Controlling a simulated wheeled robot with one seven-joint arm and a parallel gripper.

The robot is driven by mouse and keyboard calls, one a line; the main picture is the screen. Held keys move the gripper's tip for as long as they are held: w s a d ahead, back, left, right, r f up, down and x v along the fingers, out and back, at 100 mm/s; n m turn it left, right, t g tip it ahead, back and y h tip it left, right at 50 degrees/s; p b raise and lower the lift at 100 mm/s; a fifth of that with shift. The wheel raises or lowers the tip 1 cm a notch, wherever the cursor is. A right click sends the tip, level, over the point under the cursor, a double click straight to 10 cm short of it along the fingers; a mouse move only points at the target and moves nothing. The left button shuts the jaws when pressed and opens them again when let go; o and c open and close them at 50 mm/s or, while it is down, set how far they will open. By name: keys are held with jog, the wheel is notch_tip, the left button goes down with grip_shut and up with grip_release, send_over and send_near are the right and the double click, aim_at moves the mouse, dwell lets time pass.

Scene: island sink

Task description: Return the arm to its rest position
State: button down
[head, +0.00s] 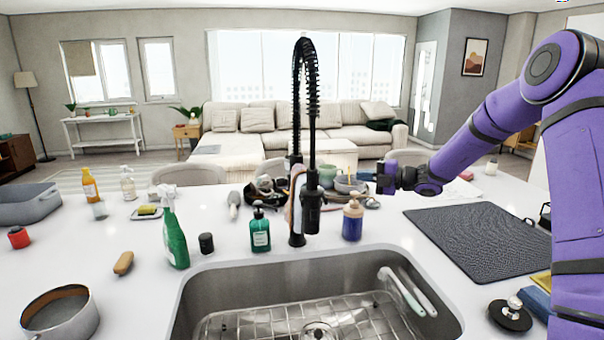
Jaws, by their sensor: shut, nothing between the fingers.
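My purple arm comes in from the right side of the head view and stretches left above the counter. My gripper (387,178) is at its end, pointing left, above the far part of the counter and to the right of the black faucet (307,150). Its fingers look closed and hold nothing that I can see. It appears apart from the blue-and-tan pump bottle (352,220), which stands lower and to the left. Part of my arm's lower end is cut off by the frame's right edge.
The sink (200,290) is in front, with a rack inside. A dark drying mat (480,238) lies under my arm at right. A green spray bottle (174,235), a teal soap bottle (260,230) and a pot (60,312) stand left. Bowls (350,184) sit behind the faucet.

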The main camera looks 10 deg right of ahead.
jog(key=s+a+r+n+g+h, duration=0.2)
jog(key=s+a+r+n, duration=0.1)
jog(key=s+n, duration=0.4)
jog(key=s+a+r+n+g+h, duration=0.2)
jog(key=s+a+r+n+g, duration=0.15)
jog(key=s+n, duration=0.45)
jog(key=s+a+r+n+g+h, duration=0.2)
jog(key=s+a+r+n, duration=0.1)
jog(key=s+n, duration=0.4)
jog(key=s+d+r+n+t+h, duration=0.1)
jog(key=s+d+n+h, duration=0.2)
jog(key=s+n, duration=0.7)
jog(key=s+d+r+n+t+h, duration=0.1)
jog(key=s+d+n+h, duration=0.3)
jog(key=s+n, duration=0.7)
jog(key=s+t+h, duration=0.1)
jog(key=s, duration=0.2)
jog(key=shift+s+n, duration=0.3)
jog(key=shift+s, duration=0.1)
